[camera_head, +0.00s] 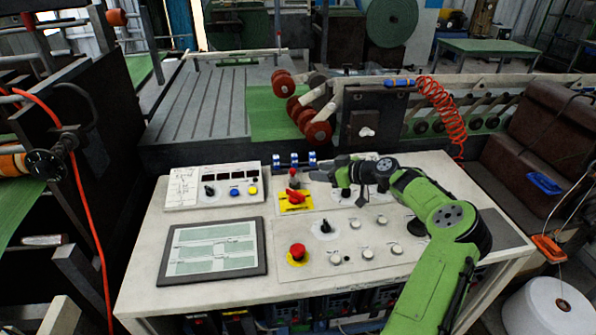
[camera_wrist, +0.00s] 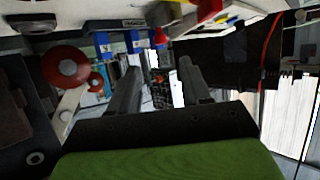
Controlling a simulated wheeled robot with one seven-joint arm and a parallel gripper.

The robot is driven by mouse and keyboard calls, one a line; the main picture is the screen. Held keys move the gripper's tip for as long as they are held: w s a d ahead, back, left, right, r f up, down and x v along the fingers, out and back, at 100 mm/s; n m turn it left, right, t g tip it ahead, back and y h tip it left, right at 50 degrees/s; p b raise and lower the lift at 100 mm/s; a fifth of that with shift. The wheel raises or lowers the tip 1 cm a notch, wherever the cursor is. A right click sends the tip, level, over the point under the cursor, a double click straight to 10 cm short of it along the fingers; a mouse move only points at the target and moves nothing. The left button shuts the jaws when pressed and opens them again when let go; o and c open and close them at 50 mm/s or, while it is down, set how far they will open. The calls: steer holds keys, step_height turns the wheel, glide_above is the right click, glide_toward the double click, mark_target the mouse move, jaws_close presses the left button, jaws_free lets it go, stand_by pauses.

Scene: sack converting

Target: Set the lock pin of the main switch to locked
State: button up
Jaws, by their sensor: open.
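The main switch (camera_head: 294,197) is a red rotary handle on a yellow plate, on the sloped console top. Just behind it stands a small red-topped piece (camera_head: 293,172), perhaps the lock pin; its setting is too small to tell. My gripper (camera_head: 314,175) is just right of this piece, pointing left, low over the console. In the wrist view, my gripper (camera_wrist: 159,67) shows two dark fingers apart with nothing held. A small red piece (camera_wrist: 158,38) appears beyond and between the fingertips, and the yellow plate (camera_wrist: 207,10) is at the top edge, partly cut off.
Blue blocks (camera_head: 295,159) stand in a row close behind the switch. A red mushroom button (camera_head: 297,251), a black knob (camera_head: 325,227) and several pale buttons are in front. A framed screen (camera_head: 213,249) lies at left. Red rollers (camera_head: 316,131) are behind the console.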

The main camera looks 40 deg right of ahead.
mark_target(295, 171)
steer(key=x, duration=0.9)
steer(key=shift+w+a+f, duration=0.1)
steer(key=shift+w+f, duration=0.05)
steer(key=shift+w, duration=0.05)
steer(key=shift+c, duration=0.3)
jaws_close()
